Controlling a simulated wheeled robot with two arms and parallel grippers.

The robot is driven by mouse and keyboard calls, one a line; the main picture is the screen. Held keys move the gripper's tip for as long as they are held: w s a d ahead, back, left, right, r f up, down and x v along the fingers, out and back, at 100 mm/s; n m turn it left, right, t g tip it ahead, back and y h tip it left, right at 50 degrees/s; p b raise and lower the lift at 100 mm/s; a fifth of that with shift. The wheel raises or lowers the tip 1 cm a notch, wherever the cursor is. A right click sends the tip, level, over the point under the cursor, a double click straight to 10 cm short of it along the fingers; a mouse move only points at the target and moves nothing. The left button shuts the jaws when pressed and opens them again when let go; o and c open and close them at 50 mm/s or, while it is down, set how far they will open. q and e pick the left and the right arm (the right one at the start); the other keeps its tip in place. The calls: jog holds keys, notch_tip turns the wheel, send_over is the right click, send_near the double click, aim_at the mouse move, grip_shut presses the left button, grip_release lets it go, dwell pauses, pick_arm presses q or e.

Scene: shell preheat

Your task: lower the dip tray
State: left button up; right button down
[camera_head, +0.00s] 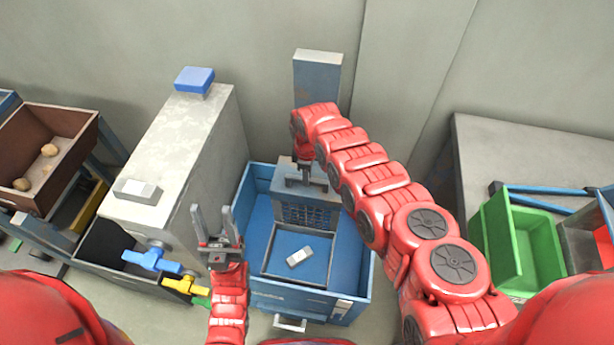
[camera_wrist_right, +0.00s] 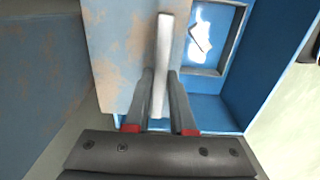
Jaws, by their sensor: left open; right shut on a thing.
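The dip tray (camera_head: 272,270) is a grey-rimmed frame with a small white piece (camera_head: 299,257) lying in it, inside the blue bin (camera_head: 349,262). A grey plate with a mesh front (camera_head: 306,216) stands at its back. My right gripper (camera_head: 305,177) is at the top of this plate, partly hidden by my arm. In the right wrist view it is shut on a pale bar handle (camera_wrist_right: 163,62). The tray (camera_wrist_right: 237,38) and white piece show beyond it there. My left gripper (camera_head: 212,222) is open and empty, left of the blue bin, fingers pointing up.
A tall grey cabinet (camera_head: 165,150) with a blue button stands left of the bin. Blue (camera_head: 152,260) and yellow (camera_head: 184,286) valve handles sit close to my left gripper. A brown bin (camera_head: 58,133) is far left, a green bin (camera_head: 525,245) right.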

jog(key=shift+s+f, duration=0.1)
jog(key=shift+f, duration=0.05)
jog(key=c, duration=1.2)
grip_release()
jog(key=o, duration=0.4)
jog(key=shift+f, duration=0.15)
jog(key=shift+o, duration=0.2)
jog(key=shift+r+p, duration=0.3)
jog(key=shift+r, duration=0.3)
notch_tip(320, 180, up, 16)
jog(key=shift+r, duration=0.2)
